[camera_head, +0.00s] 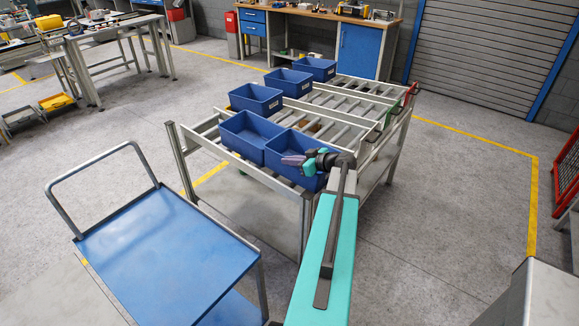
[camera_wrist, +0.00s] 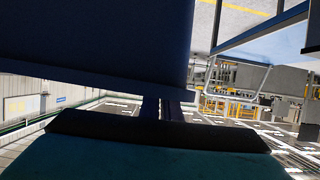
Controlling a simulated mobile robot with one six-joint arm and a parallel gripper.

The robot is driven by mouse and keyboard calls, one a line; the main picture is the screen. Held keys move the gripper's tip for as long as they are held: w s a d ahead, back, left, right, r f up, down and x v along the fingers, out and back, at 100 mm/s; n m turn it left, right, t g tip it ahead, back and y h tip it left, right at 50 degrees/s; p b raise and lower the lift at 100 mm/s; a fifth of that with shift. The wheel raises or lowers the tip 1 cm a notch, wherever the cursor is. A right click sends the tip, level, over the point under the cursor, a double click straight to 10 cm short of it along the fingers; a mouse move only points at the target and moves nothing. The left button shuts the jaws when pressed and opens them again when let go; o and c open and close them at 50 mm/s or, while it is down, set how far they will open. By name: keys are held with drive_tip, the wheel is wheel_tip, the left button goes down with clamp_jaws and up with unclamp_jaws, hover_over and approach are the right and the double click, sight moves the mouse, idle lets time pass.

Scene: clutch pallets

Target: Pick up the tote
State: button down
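Several blue open-top totes stand on a roller rack. The nearest right tote (camera_head: 285,143) is partly hidden by my gripper (camera_head: 290,160), which reaches over it from the right. A second tote (camera_head: 245,132) stands just left of it. In the wrist view a large dark blue tote surface (camera_wrist: 100,35) fills the upper left. The fingers of my gripper (camera_wrist: 160,107) are close together and meet the lower edge of that surface. I cannot tell whether they grip it or only overlap it in view.
The roller rack (camera_head: 330,118) has metal posts and raised lane dividers; three more totes (camera_head: 256,97) stand farther back. A blue-topped cart (camera_head: 160,245) with a handle is at the front left. A workbench (camera_head: 310,12) stands behind. Floor right of the rack is clear.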

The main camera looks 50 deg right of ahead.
drive_tip(key=shift+r+b, duration=1.25)
drive_tip(key=shift+r, duration=2.65)
